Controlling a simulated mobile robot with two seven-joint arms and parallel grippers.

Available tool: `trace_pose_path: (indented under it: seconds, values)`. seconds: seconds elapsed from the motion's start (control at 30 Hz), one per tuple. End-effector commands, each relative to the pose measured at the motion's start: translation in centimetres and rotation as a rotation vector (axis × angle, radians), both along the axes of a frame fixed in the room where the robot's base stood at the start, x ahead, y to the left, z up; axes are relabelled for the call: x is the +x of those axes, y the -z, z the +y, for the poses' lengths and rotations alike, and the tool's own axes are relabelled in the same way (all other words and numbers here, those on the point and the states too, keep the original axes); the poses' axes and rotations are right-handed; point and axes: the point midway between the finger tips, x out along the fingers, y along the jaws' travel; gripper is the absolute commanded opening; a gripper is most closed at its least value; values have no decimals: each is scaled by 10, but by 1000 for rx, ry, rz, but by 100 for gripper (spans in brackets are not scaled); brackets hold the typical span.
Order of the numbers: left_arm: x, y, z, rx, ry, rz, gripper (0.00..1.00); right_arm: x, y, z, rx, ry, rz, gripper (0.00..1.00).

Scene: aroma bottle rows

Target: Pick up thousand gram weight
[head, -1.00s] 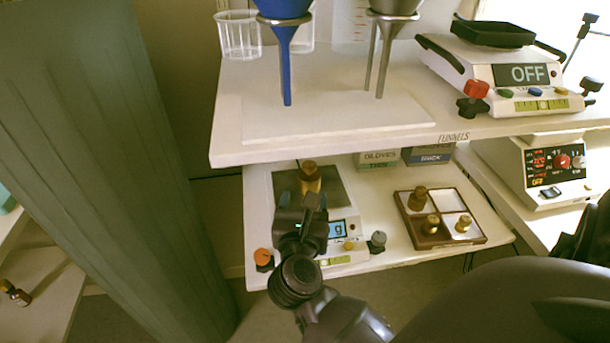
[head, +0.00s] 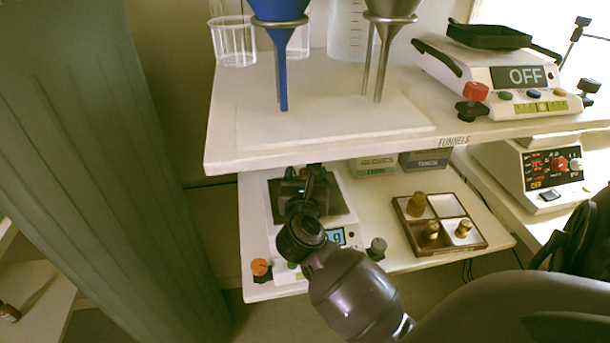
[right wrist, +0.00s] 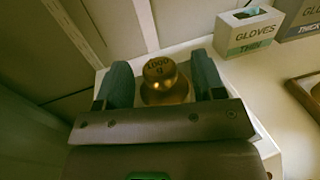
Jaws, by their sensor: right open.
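The thousand gram weight (right wrist: 165,82) is a brass knobbed weight marked "1000 g" in the right wrist view. It stands upright between the two fingers of my right gripper (right wrist: 162,84), with gaps visible on both sides. The right gripper is open. In the head view my right gripper (head: 306,180) reaches over the dark pan (head: 336,199) of the white balance on the lower shelf, and it hides the weight there. My left gripper is in neither view.
A wooden tray (head: 484,244) with several smaller brass weights sits right of the balance. Glove boxes (head: 376,165) stand behind.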

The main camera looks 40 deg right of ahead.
Motion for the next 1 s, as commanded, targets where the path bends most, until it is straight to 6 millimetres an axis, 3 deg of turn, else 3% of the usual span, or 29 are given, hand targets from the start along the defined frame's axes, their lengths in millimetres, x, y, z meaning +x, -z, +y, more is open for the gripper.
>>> trace_pose_path:
  seconds: [0.2,0.6,1.0]
  values:
    - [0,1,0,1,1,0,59,0,0,0,0,0,0,63]
    - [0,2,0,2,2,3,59,0,0,0,0,-1,0,2]
    - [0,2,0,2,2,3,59,0,-2,0,-2,-1,-4,0]
